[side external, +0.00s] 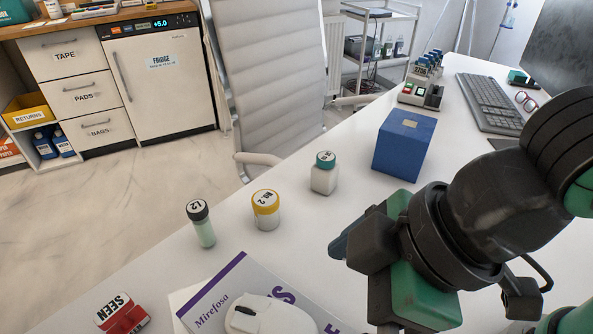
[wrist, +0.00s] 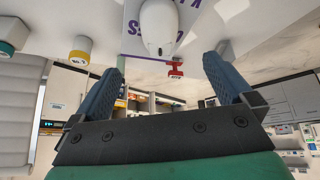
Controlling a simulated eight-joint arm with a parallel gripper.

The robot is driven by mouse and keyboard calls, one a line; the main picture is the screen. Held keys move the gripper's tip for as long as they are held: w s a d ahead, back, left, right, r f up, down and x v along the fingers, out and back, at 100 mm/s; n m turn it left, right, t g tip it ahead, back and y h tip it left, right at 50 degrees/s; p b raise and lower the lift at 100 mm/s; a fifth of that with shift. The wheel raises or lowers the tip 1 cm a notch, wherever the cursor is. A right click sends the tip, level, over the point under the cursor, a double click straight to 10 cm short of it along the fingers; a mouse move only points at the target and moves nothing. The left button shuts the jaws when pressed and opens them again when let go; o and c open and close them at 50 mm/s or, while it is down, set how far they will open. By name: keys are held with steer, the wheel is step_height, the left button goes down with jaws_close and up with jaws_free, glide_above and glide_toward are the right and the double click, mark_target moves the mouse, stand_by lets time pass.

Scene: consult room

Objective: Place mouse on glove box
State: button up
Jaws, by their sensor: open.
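The white mouse (side external: 270,316) lies on a white and purple booklet (side external: 222,292), partly cut off by the bottom edge of the side view. It also shows at the top of the wrist view (wrist: 160,27). The blue glove box (side external: 403,145), with a tan patch on top, stands on the table farther back. My gripper (side external: 340,246) is above the table, between the mouse and the box and to the right of the mouse. In the wrist view its two fingers (wrist: 162,66) are apart with nothing between them.
A green-lidded bottle (side external: 324,175), a yellow-lidded jar (side external: 265,211) and a dark-capped vial (side external: 202,224) stand near the table edge. A red SEEN stamp (side external: 122,313) is at front left. A keyboard (side external: 489,103) and a tube rack device (side external: 421,95) are behind the box.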

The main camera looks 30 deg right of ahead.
steer(key=w+d+f+m+t+h, duration=0.1)
steer(key=w+d+m, duration=0.4)
steer(key=d, duration=0.6)
steer(key=w+d+f+m+t+h, duration=0.2)
steer(key=w+d+m, duration=0.3)
steer(key=d, duration=0.6)
steer(key=shift+w+d+m+h, duration=0.3)
steer(key=shift+m+h, duration=0.2)
steer(key=shift+h, duration=0.2)
